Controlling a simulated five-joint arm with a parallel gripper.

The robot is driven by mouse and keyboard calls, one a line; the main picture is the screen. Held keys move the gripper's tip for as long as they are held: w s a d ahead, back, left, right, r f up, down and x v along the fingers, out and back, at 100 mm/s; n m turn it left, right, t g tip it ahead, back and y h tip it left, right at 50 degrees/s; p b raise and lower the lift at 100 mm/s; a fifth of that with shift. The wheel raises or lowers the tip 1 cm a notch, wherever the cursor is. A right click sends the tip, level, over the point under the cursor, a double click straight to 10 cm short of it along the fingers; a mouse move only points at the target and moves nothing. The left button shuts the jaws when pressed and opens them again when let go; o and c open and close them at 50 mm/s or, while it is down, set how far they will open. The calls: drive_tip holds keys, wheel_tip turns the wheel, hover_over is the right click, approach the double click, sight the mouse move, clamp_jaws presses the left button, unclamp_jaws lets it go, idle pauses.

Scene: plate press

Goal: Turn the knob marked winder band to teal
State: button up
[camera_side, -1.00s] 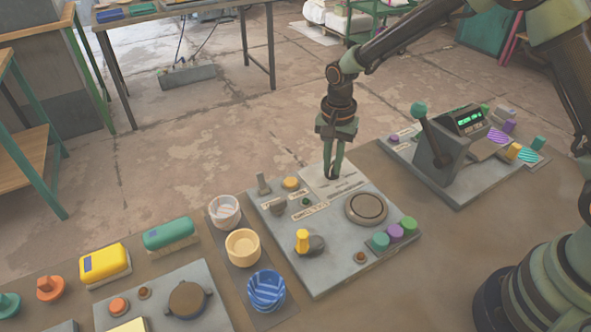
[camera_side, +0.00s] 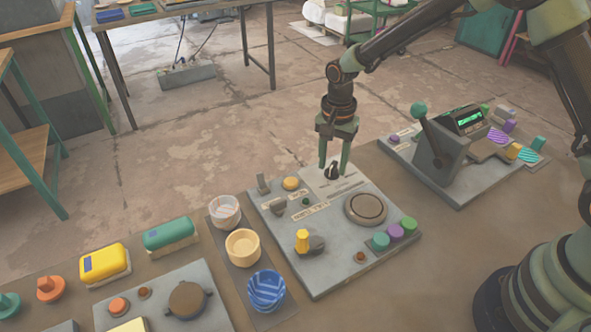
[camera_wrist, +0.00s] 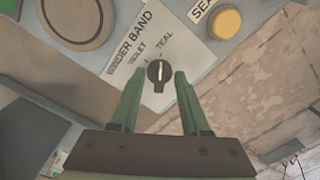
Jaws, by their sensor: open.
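The winder band knob (camera_wrist: 159,76) is small and black with a pale pointer line. It stands on a white label plate (camera_wrist: 190,50) printed WINDER BAND, VIOLET and TEAL. In the wrist view the pale line points up toward the TEAL word, to the right of VIOLET. In the side view the knob (camera_side: 331,173) sits at the far edge of the grey panel. My gripper (camera_side: 333,170) is open, pointing down over the knob. In the wrist view its green fingers (camera_wrist: 159,73) stand one on each side of the knob, with gaps between.
The panel also carries a yellow button (camera_side: 291,183), a round dark-rimmed disc (camera_side: 366,208), a yellow-handled knob (camera_side: 302,240) and several coloured buttons. Three cups, including a blue one (camera_side: 266,290), stand left. A lever box (camera_side: 440,160) stands right.

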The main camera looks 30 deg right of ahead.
sight(332, 165)
wheel_tip(332, 165, up, 12)
idle(0.5)
